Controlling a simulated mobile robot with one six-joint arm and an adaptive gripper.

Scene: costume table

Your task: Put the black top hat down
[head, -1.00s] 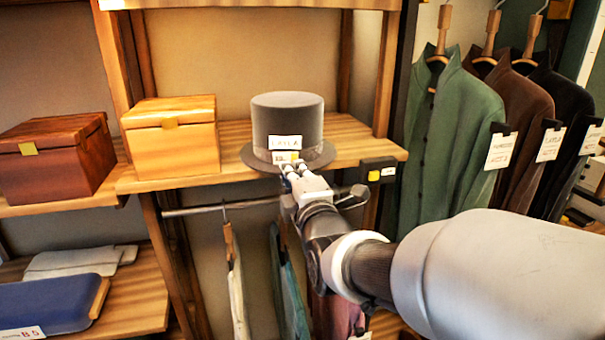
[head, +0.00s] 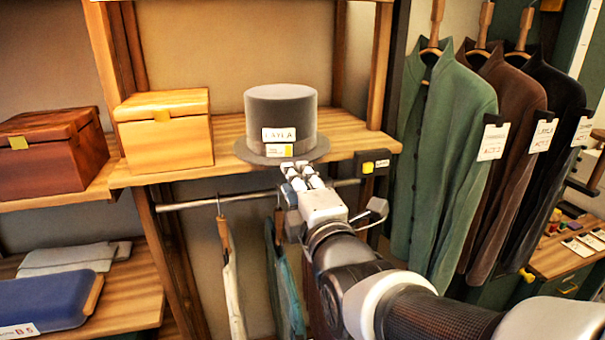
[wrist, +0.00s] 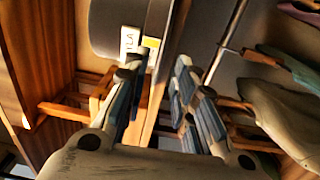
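The black top hat (head: 280,105), dark grey in this light, sits upright on the wooden shelf (head: 225,150), its brim at the front edge. A white name label and a small yellow-and-white tag are on its front. My gripper (head: 301,178) is just in front of and below the brim, apart from the hat. In the wrist view the hat (wrist: 108,28) shows upper left, beyond the fingers. The gripper's fingers (wrist: 158,95) are spread, with nothing held between them.
A light wooden box (head: 163,132) stands left of the hat, and a darker box (head: 52,155) further left. A black tag block (head: 371,162) is on the shelf edge at right. Below runs a rail (head: 190,204) with hung clothes. Jackets (head: 440,150) hang at right.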

